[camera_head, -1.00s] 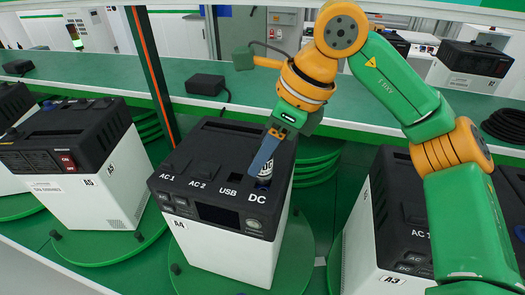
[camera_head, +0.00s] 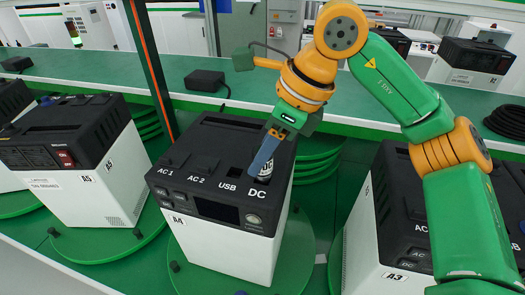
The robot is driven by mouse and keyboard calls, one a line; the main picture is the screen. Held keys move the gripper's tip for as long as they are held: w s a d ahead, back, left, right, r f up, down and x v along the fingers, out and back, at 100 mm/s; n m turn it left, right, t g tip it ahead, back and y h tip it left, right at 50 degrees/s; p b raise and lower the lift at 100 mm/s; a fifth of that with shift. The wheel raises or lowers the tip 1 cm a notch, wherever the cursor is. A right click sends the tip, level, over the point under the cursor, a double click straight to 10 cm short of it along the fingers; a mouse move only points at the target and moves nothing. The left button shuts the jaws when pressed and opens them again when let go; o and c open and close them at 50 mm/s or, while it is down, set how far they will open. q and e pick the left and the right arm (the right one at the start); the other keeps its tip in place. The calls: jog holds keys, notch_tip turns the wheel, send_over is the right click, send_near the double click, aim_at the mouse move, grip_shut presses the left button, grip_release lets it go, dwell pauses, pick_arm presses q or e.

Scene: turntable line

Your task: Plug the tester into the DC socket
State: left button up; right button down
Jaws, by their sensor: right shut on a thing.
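The power station labelled A4 (camera_head: 218,238) stands on a green turntable, its black top marked AC 1, AC 2, USB and DC. My right gripper (camera_head: 266,158) points down over the DC corner. It is shut on the tester (camera_head: 266,170), a small, dark, roughly upright cylinder with a pale label, partly hidden by a blue-grey finger. The tester's lower end is at the DC socket, just above the DC lettering. The socket opening is hidden, so how deep the tester sits cannot be told. My left gripper is not in view.
Power station A5 (camera_head: 104,200) stands to the left and A3 (camera_head: 367,250) to the right, partly behind my right arm. A black adapter (camera_head: 205,81) lies on the green shelf (camera_head: 150,90) behind. The open USB socket (camera_head: 234,168) is beside the DC corner.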

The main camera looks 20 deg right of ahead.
jog(key=shift+f+b, duration=0.5)
jog(key=shift+f, duration=0.15)
jog(key=shift+c, duration=1.9)
grip_release()
